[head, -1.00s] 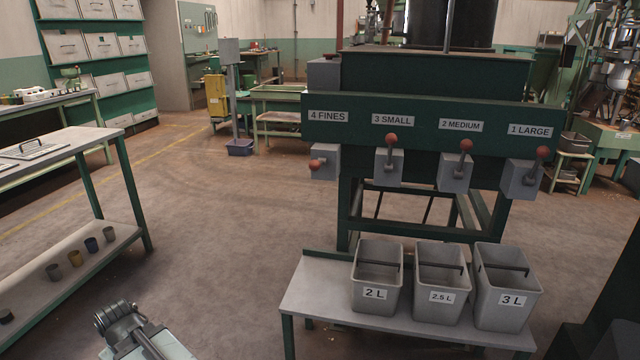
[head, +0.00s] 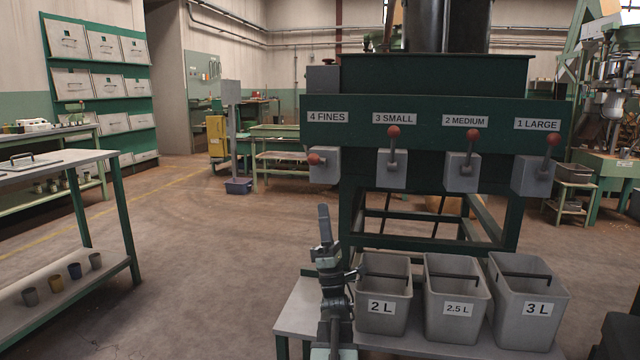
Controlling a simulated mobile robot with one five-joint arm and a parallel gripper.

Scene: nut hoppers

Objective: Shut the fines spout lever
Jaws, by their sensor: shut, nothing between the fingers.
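The fines spout lever (head: 315,159) has a red knob and sits on a grey box (head: 326,166) under the "4 FINES" label (head: 328,117) at the hopper's left end. Its knob points left, about level. The levers for small (head: 393,140), medium (head: 471,142) and large (head: 550,147) stand upright with their knobs up. My gripper (head: 323,212) is raised below the fines box, shut and empty, with its tip pointing up. It appears apart from the lever in the picture.
Bins marked 2 L (head: 382,310), 2.5 L (head: 458,312) and 3 L (head: 530,315) stand on a low bench (head: 298,305) under the hopper (head: 440,85). A workbench (head: 130,220) with cups is at left. The floor between is clear.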

